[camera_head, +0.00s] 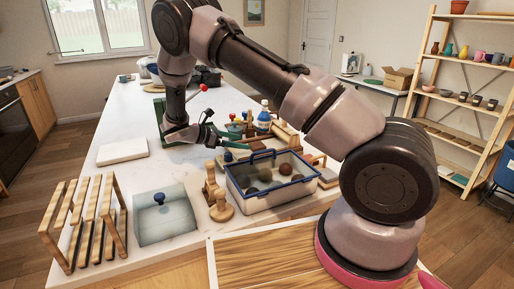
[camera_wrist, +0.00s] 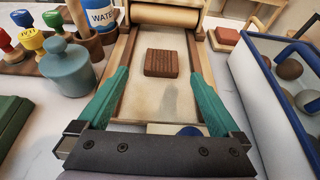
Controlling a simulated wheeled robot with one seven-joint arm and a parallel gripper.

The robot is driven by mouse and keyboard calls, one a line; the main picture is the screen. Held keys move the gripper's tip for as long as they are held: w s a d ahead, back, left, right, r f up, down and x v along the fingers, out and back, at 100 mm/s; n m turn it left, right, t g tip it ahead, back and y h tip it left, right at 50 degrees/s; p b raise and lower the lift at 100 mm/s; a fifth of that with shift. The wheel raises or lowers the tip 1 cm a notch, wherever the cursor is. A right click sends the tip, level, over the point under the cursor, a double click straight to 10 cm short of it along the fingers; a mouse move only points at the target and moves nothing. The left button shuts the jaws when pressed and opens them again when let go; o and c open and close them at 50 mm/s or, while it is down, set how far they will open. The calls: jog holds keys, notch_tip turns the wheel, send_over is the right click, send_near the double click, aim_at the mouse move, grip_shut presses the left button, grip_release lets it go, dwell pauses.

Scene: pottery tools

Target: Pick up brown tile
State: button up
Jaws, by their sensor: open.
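The brown tile (camera_wrist: 165,63) is a small, square, reddish-brown block with a grooved top. In the wrist view it lies flat on a pale board with wooden side rails (camera_wrist: 150,98). My gripper (camera_wrist: 158,73) has green fingers spread wide, one to each side of the tile in the picture. The fingers are apart from the tile, and nothing is between them. In the head view my gripper (camera_head: 228,133) is over the middle of the table, beside the bin; I cannot make out the tile there.
A wooden roller (camera_wrist: 167,14) lies beyond the tile. A blue-rimmed bin (camera_wrist: 258,85) with round lumps stands to the right, near a reddish block (camera_wrist: 228,34). A grey-blue lidded jar (camera_wrist: 68,68), stamps and a water bottle (camera_wrist: 93,17) crowd the left.

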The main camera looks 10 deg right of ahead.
aim_at(256, 145)
jog(key=shift+x, duration=3.2)
jog(key=shift+s, duration=0.1)
jog(key=c, duration=1.4)
